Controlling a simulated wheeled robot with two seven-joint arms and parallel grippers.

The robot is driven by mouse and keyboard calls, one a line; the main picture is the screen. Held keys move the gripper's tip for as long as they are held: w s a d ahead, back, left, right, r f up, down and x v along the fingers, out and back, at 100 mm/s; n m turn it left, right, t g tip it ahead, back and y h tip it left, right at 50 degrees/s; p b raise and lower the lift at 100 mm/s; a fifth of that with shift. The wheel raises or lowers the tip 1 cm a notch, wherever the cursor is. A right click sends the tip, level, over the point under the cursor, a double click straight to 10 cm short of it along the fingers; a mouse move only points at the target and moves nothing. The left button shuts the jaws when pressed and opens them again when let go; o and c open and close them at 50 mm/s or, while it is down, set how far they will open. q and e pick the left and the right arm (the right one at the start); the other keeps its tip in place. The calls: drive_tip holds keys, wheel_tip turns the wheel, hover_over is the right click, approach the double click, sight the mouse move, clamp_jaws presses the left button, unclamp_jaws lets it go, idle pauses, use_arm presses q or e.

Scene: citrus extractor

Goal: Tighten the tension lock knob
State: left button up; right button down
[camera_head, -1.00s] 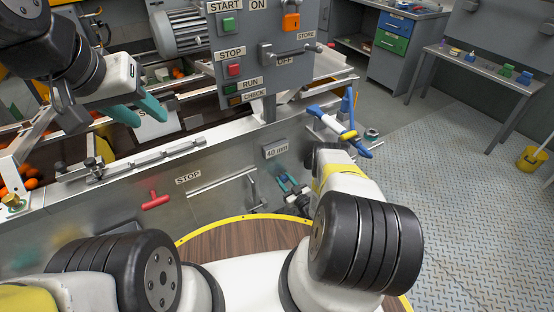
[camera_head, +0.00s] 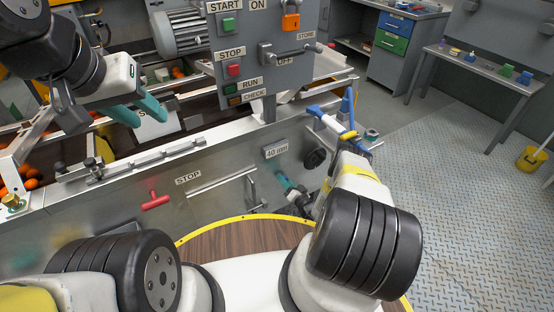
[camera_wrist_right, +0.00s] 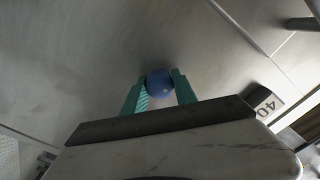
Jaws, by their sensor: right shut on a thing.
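A rounded blue knob (camera_wrist_right: 160,85) sits against the grey metal panel in the right wrist view. My right gripper (camera_wrist_right: 159,77) has its two teal fingers on either side of it, shut on it. In the head view my right gripper (camera_head: 283,179) is low at the panel, below the "40 mm" label (camera_head: 276,149); the knob there is too small to make out. I cannot tell how far the knob is turned. My left gripper (camera_head: 137,110) is open and empty over the machine's trough, its teal fingers apart.
A black round knob (camera_head: 316,158) is on the panel, close to my right forearm.

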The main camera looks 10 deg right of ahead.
drive_tip(key=shift+s+f+m, duration=0.1)
drive_tip(key=shift+s+m, duration=0.05)
drive_tip(key=shift+m, duration=0.45)
drive_tip(key=c, duration=1)
unclamp_jaws()
drive_tip(key=v, duration=0.7)
drive_tip(key=shift+s+d, duration=0.2)
drive_tip(key=shift+s, duration=0.15)
